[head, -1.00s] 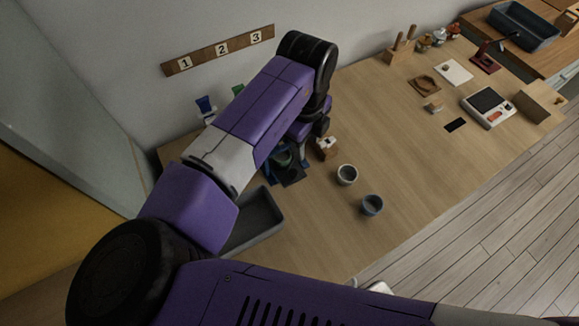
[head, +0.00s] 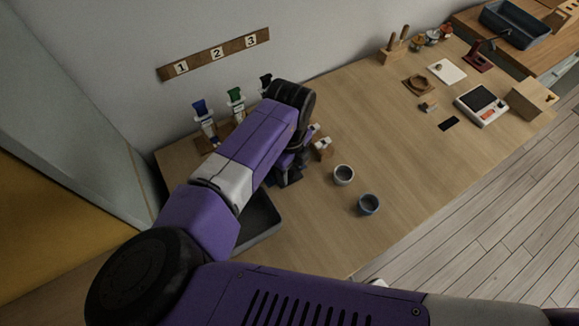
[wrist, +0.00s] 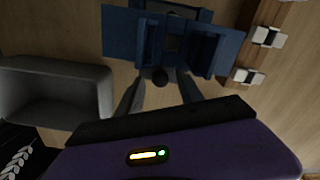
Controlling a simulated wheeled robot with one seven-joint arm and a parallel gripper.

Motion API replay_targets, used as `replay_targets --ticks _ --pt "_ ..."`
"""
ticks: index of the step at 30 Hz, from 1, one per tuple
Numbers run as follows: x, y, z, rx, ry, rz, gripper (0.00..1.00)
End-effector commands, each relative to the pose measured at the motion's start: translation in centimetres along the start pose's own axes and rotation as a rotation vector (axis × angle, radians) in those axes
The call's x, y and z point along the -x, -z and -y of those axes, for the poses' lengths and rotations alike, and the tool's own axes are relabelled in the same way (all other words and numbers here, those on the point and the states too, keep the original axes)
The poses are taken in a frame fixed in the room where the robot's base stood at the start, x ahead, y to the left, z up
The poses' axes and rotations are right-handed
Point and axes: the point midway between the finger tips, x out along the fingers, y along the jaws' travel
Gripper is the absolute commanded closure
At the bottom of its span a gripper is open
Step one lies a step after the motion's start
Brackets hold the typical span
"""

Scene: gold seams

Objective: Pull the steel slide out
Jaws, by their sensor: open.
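In the wrist view a blue fixture (wrist: 120,32) with two upright blue blocks stands on the wooden table. A grey piece (wrist: 174,46) lies between the blocks and looks like the steel slide. A dark round knob (wrist: 160,78) is at its near end. My gripper (wrist: 159,80) is open, one finger on each side of the knob. I cannot tell whether either finger touches it. In the head view my gripper (head: 288,176) is low over the table, and my arm hides most of the fixture.
A grey tray (wrist: 55,62) lies left of my gripper. A wooden rack with white clips (wrist: 268,37) is close on the right. Two cups (head: 343,174) (head: 368,204) stand to the right. Blue (head: 203,112) and green (head: 236,98) topped holders stand behind my arm. Mid-table is clear.

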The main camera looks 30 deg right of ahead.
Motion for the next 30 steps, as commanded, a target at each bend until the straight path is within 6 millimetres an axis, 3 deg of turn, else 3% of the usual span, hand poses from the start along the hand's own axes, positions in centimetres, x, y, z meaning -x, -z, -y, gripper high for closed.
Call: replay_targets --ticks 4,10,30 --pt "0.01 -0.01 0.01 0.0 0.0 0.0 0.6" --pt "0.04 -0.02 0.01 0.0 0.0 0.001 1.0" --pt "0.1 -0.06 0.0 0.001 0.0 0.001 1.0"
